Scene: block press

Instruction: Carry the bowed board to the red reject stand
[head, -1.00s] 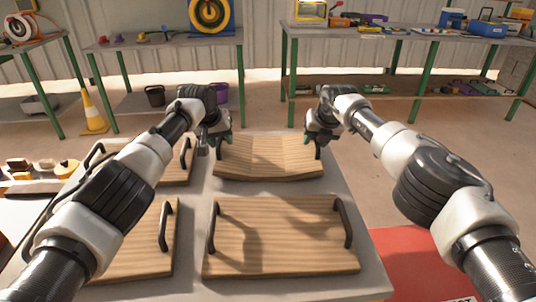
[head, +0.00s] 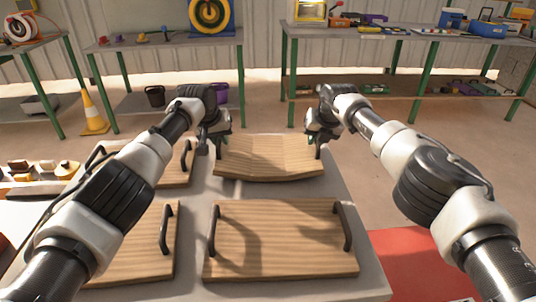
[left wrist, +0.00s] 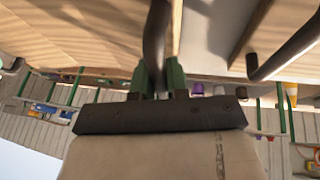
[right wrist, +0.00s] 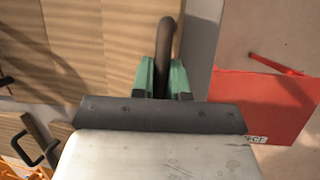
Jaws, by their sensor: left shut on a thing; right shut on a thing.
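The bowed board (head: 268,158) is at the far end of the pale table, its wooden face sagging in the middle, with a dark handle at each end. My left gripper (head: 217,142) is shut on its left handle, which also shows between the green fingers in the left wrist view (left wrist: 158,80). My right gripper (head: 318,140) is shut on its right handle, also seen in the right wrist view (right wrist: 163,75). I cannot tell whether the board is clear of the table. The red reject stand (head: 420,262) is at the lower right, partly hidden by my right arm.
A flat board with two handles (head: 280,240) lies nearer on the table (head: 195,215). More boards lie on the left, partly behind my left arm. Benches (head: 410,37) stand along the back wall, with a traffic cone (head: 94,114) at back left. Floor behind the table is clear.

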